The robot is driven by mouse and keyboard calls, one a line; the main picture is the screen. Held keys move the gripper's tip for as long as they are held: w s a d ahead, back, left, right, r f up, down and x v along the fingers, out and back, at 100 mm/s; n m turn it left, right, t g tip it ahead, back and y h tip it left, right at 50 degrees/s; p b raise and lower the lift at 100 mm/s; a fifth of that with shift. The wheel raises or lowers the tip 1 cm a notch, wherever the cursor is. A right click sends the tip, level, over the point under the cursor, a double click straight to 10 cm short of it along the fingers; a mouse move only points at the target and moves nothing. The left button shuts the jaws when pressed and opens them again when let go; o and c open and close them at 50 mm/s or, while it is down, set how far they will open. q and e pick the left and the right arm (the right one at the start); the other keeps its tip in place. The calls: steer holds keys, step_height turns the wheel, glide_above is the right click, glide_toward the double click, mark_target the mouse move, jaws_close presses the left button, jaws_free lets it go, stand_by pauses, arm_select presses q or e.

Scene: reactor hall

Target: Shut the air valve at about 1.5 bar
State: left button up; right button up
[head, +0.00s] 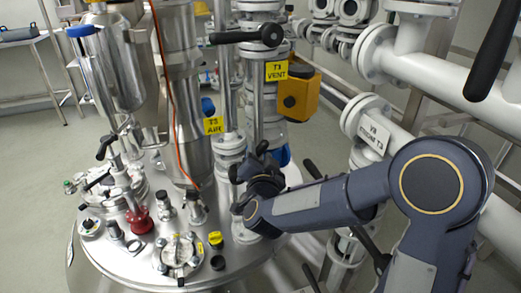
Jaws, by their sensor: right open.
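The yellow T3 AIR label (214,125) hangs on the metal pipework above the round steel vessel lid (130,262). The air valve itself is not clearly distinguishable; my right gripper and wrist hide part of the pipework below and right of the label. My right gripper (250,165) is dark, open, and close beside this pipe. I cannot tell whether it touches a handle. No pressure reading is legible. My left gripper is not in view.
A yellow T3 VENT label (277,71) and a yellow box (299,95) are on the column behind. A black lever handle (246,35) sticks out above. White flanged pipes (440,68) fill the right. Several fittings and a red knob (139,220) crowd the lid.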

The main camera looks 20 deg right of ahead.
steer(key=shift+x, duration=1.05)
steer(key=shift+c, duration=0.3)
jaws_close()
